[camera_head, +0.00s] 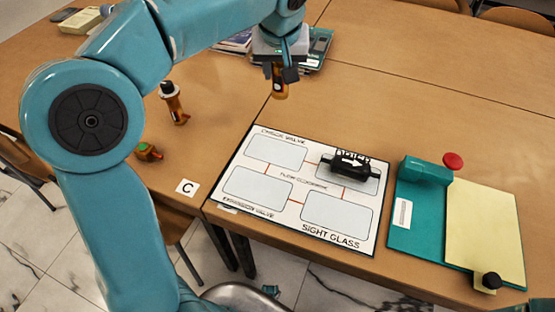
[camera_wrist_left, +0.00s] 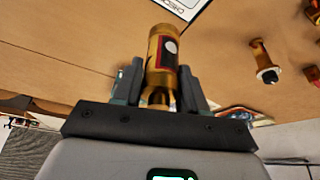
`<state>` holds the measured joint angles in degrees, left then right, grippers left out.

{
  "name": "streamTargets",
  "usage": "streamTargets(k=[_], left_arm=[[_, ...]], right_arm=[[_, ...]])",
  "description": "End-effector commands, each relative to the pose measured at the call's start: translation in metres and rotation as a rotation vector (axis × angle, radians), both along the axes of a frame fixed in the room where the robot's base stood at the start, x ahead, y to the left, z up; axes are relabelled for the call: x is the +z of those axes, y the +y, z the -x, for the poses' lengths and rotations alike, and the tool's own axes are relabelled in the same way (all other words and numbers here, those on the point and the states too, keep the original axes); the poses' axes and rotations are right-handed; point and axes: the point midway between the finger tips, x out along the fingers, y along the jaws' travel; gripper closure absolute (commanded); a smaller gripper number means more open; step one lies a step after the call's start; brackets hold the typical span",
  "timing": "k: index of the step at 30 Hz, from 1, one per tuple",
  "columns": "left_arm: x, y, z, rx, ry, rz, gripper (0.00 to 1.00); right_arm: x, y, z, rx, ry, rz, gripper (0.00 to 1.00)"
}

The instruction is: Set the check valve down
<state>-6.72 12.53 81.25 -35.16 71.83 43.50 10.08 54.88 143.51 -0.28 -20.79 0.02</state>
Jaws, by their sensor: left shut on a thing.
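My left gripper (camera_head: 281,75) is shut on a brass cylinder with a dark, red-edged band and a white dot, which I take to be the check valve (camera_head: 280,88). In the left wrist view the check valve (camera_wrist_left: 162,60) stands between the fingers (camera_wrist_left: 160,88). It hangs above the table, behind the white layout mat (camera_head: 292,214). The mat's upper-left cell, labelled CHECK VALVE (camera_head: 275,150), is empty. Both lower cells are empty too. A black drier (camera_head: 349,165) with a white arrow lies on the upper-right cell. My right gripper is not in view.
A brass part (camera_head: 175,104) and a small green-and-brass part (camera_head: 148,152) are left of the mat, near a "C" card (camera_head: 187,187). Right of the mat is a teal board (camera_head: 402,238) with a raised block and red knob (camera_head: 453,161). Books (camera_head: 319,45) lie behind my gripper.

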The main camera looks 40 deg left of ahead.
Motion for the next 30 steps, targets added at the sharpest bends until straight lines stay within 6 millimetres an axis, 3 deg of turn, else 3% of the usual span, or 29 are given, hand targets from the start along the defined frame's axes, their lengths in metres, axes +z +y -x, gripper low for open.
streamTargets(k=[2, 5, 15, 18, 26, 30], left_arm=[[0.001, 0.006, 0.005, 0.035, -0.002, 0.000, 0.94], [-0.014, 0.009, 0.009, 0.050, 0.004, -0.002, 0.94], [-0.113, 0.008, 0.011, 0.049, 0.007, -0.001, 0.94], [-0.133, 0.008, 0.009, 0.048, 0.004, -0.002, 0.94], [-0.157, 0.007, 0.006, 0.048, 0.002, -0.002, 0.94], [-0.180, 0.006, 0.006, 0.048, 0.005, -0.003, 0.94]], right_arm=[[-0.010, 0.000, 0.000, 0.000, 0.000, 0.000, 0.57], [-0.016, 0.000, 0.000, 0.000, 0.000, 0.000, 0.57], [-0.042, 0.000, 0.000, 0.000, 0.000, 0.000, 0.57], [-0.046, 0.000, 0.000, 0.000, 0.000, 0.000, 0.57], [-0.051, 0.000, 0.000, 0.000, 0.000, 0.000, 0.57], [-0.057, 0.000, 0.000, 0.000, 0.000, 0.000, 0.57]])
